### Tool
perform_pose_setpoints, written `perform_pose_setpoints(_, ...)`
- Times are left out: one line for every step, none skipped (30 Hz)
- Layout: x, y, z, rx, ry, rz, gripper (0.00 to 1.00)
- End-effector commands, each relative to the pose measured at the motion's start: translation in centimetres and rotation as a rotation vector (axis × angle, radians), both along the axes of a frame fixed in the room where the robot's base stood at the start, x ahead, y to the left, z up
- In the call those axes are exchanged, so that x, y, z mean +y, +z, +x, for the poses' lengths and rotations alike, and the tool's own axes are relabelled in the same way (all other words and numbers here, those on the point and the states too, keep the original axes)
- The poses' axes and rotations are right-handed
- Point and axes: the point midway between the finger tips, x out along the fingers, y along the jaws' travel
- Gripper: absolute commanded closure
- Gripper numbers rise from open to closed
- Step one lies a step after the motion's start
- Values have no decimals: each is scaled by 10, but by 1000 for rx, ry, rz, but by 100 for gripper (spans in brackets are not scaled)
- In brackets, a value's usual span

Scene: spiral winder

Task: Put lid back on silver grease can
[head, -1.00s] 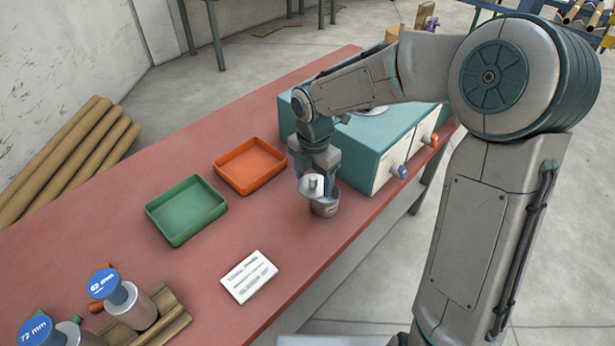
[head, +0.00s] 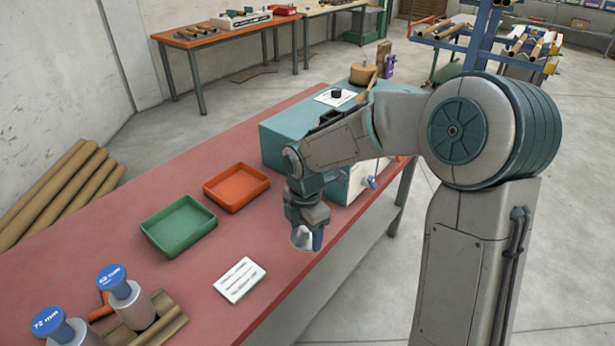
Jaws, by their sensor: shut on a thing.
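My gripper (head: 306,238) points down near the front edge of the red table, in front of the teal cabinet. It is shut on a light silvery piece, which looks like the lid (head: 301,238); only a small part of it shows between and beside the fingers. I cannot make out the silver grease can now; my gripper and wrist cover the place where it stood. Whether the lid touches anything below it I cannot tell.
A teal cabinet (head: 285,150) with drawers stands behind my gripper. An orange tray (head: 236,204) and a green tray (head: 178,249) lie to the left. A white card (head: 240,279) lies nearer. Blue-topped mandrels (head: 124,290) stand at the front left.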

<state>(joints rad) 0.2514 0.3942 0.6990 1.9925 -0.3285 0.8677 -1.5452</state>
Motion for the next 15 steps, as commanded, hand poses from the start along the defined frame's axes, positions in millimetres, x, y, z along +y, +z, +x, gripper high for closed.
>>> perform_pose_setpoints(-2, -3, -1, 1, -44, -2, 54)
perform_pose_setpoints(-4, -5, 0, 1, -75, -2, 54)
perform_pose_setpoints(-8, -8, 0, 1, -122, -2, 54)
perform_pose_setpoints(-10, -10, 1, 0, -159, -2, 54)
perform_pose_setpoints(-13, -12, 1, 1, -197, -3, 54)
perform_pose_setpoints(-17, -16, 2, 1, -254, -3, 54)
perform_pose_setpoints(-20, -18, 2, 1, -299, -3, 54)
perform_pose_setpoints(-23, -21, 2, 1, -345, -3, 54)
perform_pose_setpoints(-28, -26, 3, 2, -420, -3, 54)
perform_pose_setpoints(-32, -30, 3, 2, -479, -4, 54)
perform_pose_setpoints(-37, -34, 4, 2, -545, -4, 54)
perform_pose_setpoints(-43, -40, 5, 2, -640, -5, 54)
perform_pose_setpoints(-48, -44, 5, 3, -717, -5, 54)
perform_pose_setpoints(-53, -49, 6, 3, -796, -6, 54)
perform_pose_setpoints(-60, -55, 7, 2, -899, -7, 54)
